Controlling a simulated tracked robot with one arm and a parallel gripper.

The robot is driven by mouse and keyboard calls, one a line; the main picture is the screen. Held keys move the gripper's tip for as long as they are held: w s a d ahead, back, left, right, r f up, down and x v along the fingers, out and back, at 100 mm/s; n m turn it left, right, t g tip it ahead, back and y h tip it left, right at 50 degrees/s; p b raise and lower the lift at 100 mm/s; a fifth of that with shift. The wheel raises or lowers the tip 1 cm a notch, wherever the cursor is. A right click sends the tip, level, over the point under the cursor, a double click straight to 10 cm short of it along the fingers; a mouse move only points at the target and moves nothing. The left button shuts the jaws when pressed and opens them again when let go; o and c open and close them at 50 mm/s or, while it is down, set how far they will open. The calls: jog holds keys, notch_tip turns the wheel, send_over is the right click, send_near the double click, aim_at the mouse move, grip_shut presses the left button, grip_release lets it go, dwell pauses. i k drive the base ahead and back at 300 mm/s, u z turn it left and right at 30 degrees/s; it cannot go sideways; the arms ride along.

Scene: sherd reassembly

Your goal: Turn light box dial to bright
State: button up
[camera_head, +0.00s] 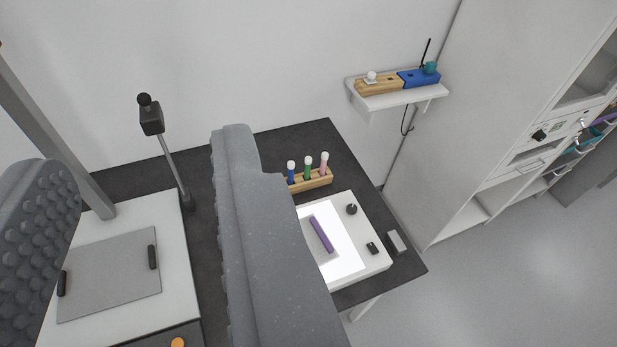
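The light box (378,264) is a white slab on the dark table, right of centre. Its panel (345,262) glows white, and a purple bar lies on it. A round black knob (351,209), which looks like the dial, stands at its far right corner. A smaller black control (372,248) sits nearer the right front corner. The dial's setting is too small to read. My gripper (142,165) is open and empty, its two grey fingers wide apart. The right finger hides the left part of the light box. The dial is to the right of both fingers, not touched.
A wooden rack (316,181) with three capped tubes stands behind the light box. A grey block (396,242) lies at the table's right edge. A black-headed post (172,160) stands between the fingers. A wall shelf (395,99) and a white cabinet (500,100) are to the right.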

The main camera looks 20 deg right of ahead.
aim_at(351, 210)
jog(key=z, duration=0.05)
jog(key=i, duration=1)
jog(key=z, duration=0.45)
